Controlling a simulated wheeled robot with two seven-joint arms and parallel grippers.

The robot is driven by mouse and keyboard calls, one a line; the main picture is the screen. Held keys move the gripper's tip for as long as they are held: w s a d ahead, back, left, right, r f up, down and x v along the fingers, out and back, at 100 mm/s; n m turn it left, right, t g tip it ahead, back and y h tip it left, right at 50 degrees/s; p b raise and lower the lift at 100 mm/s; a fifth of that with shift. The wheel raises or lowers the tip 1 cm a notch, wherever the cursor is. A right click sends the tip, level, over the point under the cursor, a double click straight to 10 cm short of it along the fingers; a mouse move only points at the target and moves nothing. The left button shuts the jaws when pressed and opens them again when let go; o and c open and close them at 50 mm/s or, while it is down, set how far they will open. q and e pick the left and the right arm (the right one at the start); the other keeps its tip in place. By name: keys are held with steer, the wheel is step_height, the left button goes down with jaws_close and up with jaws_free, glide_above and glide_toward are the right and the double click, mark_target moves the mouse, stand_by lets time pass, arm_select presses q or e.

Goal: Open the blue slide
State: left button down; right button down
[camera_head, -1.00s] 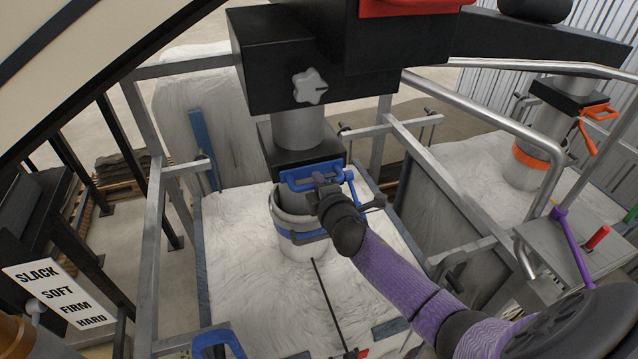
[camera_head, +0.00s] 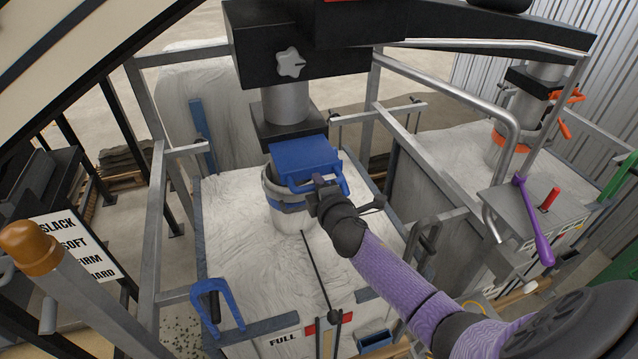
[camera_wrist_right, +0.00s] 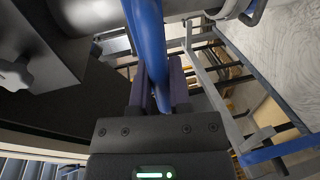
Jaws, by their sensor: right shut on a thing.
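The blue slide (camera_head: 305,160) is a flat blue plate sticking out toward me from the black block under the grey chute pipe (camera_head: 288,103). It has a blue loop handle at its front. My right gripper (camera_head: 318,194) is at the handle's front bar. In the right wrist view the blue bar (camera_wrist_right: 148,45) runs between the fingers of my right gripper (camera_wrist_right: 160,88), which is shut on it. My left gripper is not in view.
A white bag (camera_head: 235,255) fills the frame below the bucket. A steel rail (camera_head: 450,95) curves at right. A second chute with an orange band (camera_head: 505,142) stands behind a grey panel with a purple lever (camera_head: 533,220). A blue bracket (camera_head: 217,300) is at front left.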

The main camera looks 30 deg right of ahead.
steer(key=shift+w+d+f, duration=0.1)
steer(key=shift+w, duration=0.45)
steer(key=c, duration=0.8)
jaws_free()
steer(key=shift+o, duration=1)
steer(key=shift+s, duration=0.1)
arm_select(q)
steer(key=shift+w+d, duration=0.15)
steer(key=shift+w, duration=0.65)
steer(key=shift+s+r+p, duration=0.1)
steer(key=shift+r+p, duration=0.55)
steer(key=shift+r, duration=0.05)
arm_select(e)
steer(key=v, duration=1)
steer(key=shift+d, duration=0.1)
